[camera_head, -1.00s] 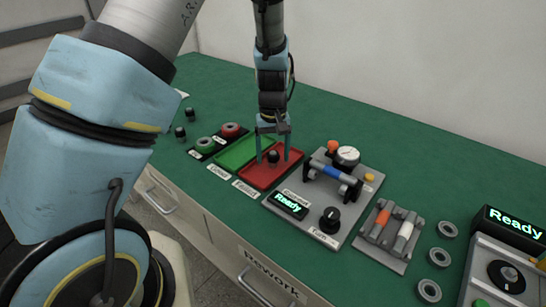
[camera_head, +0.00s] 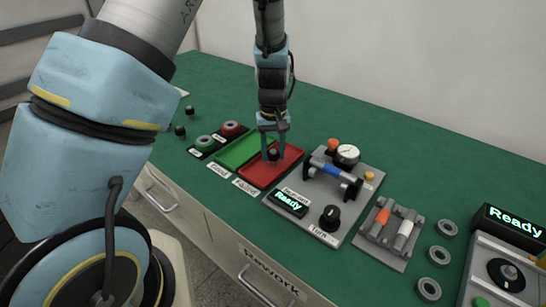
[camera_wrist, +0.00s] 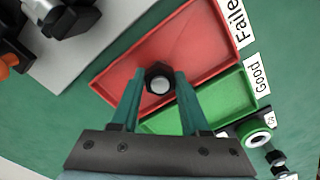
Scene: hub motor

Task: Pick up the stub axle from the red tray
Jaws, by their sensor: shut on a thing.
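The stub axle is a small dark piece (camera_head: 273,154) with a light round end, seen end-on in the wrist view (camera_wrist: 159,84). It is at the red tray (camera_head: 257,176), whose floor also shows in the wrist view (camera_wrist: 195,40). My gripper (camera_head: 274,156) points down over this tray. Its two teal fingers (camera_wrist: 160,86) are shut on the stub axle, one on each side. I cannot tell whether the axle still touches the tray floor.
A green tray (camera_head: 232,154) lies directly beside the red one. A grey test fixture (camera_head: 347,205) with a gauge and dark knob stands to the right. A rack (camera_head: 372,247) of coloured shafts and several grey rings lie further right. Green bench is clear behind the trays.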

